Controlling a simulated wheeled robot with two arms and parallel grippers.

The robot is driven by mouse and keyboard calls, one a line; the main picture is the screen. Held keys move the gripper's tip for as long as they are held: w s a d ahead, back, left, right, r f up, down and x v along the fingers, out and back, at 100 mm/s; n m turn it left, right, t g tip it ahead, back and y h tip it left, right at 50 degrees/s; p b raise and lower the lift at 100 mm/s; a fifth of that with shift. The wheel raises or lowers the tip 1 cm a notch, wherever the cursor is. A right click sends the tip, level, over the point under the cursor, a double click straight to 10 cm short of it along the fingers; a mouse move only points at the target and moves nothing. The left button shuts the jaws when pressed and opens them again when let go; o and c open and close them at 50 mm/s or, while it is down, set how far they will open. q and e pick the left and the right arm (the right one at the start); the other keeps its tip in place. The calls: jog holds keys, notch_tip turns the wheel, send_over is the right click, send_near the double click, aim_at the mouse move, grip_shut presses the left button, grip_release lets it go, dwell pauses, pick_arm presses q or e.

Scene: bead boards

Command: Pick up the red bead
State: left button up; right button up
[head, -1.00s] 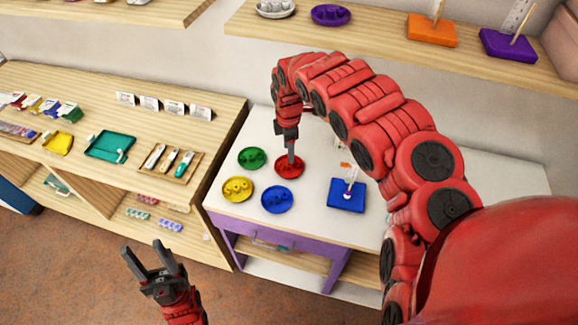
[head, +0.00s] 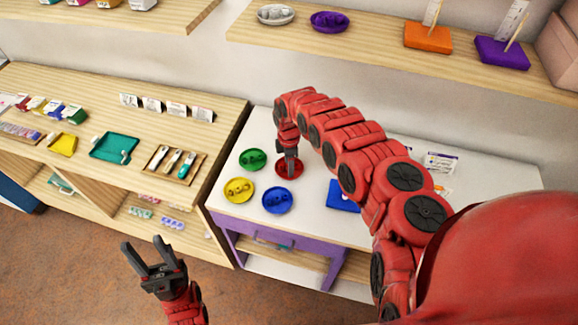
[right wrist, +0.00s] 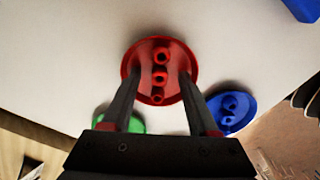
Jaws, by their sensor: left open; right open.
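Several red beads (right wrist: 160,75) lie in a rough row in a red dish (right wrist: 187,58) on the white table. My right gripper (right wrist: 158,85) is open, with its two fingers on either side of the bead row in the right wrist view. In the head view my right gripper (head: 290,168) points down over the red dish (head: 284,174) and hides most of the beads. Whether its tips touch the dish or a bead cannot be told. My left gripper (head: 151,250) is open and empty, above the floor in front of the furniture.
A green dish (head: 252,159), a yellow dish (head: 239,190) and a blue dish (head: 277,200) with beads stand close to the red dish. A blue board (head: 342,196) is partly behind my right arm. A wooden counter (head: 225,120) is at left, a shelf (head: 370,55) above.

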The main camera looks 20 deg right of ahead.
jog(key=shift+c, duration=0.3)
grip_shut()
jog(key=shift+w+r, duration=0.1)
jog(key=shift+r, duration=0.05)
